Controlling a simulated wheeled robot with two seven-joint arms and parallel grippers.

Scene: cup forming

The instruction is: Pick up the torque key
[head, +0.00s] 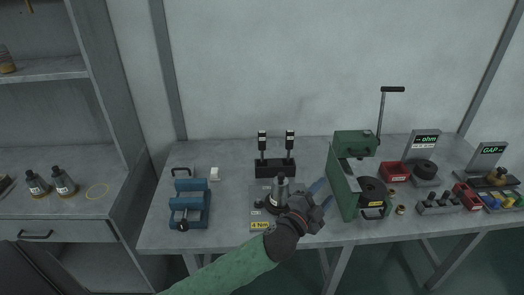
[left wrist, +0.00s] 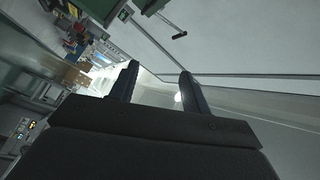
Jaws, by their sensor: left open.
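Two upright tools with black, white-labelled heads and thin shafts stand in a black holder (head: 275,169) at the back middle of the bench. The left tool (head: 262,141) and the right tool (head: 290,141) look alike; either may be the torque key, and I cannot read their labels. My left gripper (head: 322,194) is open and empty, in front of and to the right of the holder, apart from both tools. Its two dark fingers also show spread in the left wrist view (left wrist: 157,88), with nothing between them. My right gripper is not in view.
A dark conical part (head: 281,189) stands beside my left gripper, behind a yellow "4 N·m" label (head: 260,225). A green press (head: 343,186) stands close on the right. A blue vise (head: 190,204) is at left. Red bins (head: 393,172) and gauges fill the right.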

